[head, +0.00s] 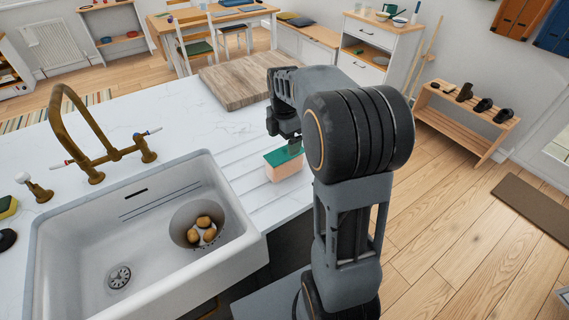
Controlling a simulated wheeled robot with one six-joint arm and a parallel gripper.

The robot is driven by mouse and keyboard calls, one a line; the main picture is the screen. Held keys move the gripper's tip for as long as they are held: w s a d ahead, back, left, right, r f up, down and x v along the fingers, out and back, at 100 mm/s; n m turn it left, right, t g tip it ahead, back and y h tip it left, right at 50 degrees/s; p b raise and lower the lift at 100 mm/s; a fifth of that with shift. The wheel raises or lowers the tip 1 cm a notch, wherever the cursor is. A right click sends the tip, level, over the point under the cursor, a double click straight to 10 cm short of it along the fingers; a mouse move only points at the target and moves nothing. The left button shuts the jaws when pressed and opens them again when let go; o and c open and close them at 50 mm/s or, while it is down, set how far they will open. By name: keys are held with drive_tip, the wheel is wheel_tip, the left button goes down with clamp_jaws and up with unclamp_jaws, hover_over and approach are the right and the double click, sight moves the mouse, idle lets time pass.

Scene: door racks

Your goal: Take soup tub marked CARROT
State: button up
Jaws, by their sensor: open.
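A small tub with a green lid and a pale peach body (284,171) stands on the white counter, right of the sink near the counter's front edge. No marking on it can be read from here, so I cannot tell whether it says CARROT. My gripper (291,146) is open and is at the tub's lid, overlapping its upper right part in the picture. My arm hides some of the gripper and the area to its right. I cannot tell whether the fingers touch the lid.
A white sink (85,241) with a brass tap (88,140) lies to the left. It holds a grey bowl (178,228) with several brown round items. A wooden board (233,83) lies behind the tub. A shoe rack (462,125) stands right, beyond open floor.

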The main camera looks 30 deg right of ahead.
sight(285, 148)
drive_tip(key=shift+s+f+p, duration=0.15)
drive_tip(key=shift+f+p, duration=0.1)
drive_tip(key=shift+f, duration=1.3)
drive_tip(key=shift+s+f+p, duration=0.1)
drive_tip(key=shift+f+p, duration=0.15)
drive_tip(key=shift+f, duration=1.25)
drive_tip(key=c, duration=0.9)
drive_tip(key=shift+c, duration=0.3)
drive_tip(key=shift+r, duration=0.2)
